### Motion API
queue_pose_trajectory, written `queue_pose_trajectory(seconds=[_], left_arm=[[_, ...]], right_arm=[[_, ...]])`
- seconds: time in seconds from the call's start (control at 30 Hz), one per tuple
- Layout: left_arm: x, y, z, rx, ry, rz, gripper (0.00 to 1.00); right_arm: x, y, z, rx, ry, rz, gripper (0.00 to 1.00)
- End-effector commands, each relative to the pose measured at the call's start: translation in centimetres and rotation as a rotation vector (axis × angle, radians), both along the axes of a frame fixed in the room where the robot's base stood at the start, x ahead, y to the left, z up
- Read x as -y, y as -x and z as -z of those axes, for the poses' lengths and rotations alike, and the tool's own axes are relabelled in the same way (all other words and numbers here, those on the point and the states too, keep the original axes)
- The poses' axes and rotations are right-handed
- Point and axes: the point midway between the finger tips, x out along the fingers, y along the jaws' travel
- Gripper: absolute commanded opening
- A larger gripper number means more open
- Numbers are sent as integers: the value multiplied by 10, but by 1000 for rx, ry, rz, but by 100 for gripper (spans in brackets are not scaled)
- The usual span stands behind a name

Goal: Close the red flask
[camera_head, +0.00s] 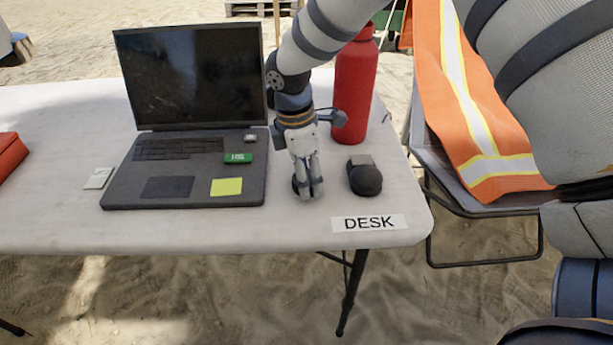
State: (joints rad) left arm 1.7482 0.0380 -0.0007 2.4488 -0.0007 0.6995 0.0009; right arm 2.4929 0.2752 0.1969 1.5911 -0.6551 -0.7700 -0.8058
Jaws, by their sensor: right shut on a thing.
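The red flask (356,95) stands upright on the white desk (60,225), right of the laptop. My arm covers part of its top, so I cannot tell whether a cap is on it. My right gripper (308,192) points down in front and to the left of the flask, low over the desk. Its fingers are shut on a small dark thing (296,185), which they mostly hide. I cannot tell whether that thing touches the desk. My left gripper is not in view.
An open laptop (185,187) stands left of my right gripper. A dark rounded object (366,180) lies close to its right. A "DESK" label (369,223) marks the front edge. A chair with an orange vest (470,110) stands right of the desk.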

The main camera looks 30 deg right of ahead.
Motion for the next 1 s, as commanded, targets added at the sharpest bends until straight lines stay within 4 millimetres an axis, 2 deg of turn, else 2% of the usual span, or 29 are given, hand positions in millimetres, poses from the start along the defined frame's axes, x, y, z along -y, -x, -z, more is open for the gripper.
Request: queue_pose_trajectory(seconds=[0.2,0.47,0.7,1.0], left_arm=[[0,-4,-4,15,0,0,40],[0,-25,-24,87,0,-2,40],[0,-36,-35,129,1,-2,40],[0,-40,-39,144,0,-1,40]], right_arm=[[0,-1,-31,7,-1,-1,40],[-37,36,-100,16,2,-3,40],[-79,79,-121,8,2,-2,40],[-99,99,-129,1,0,0,40]])
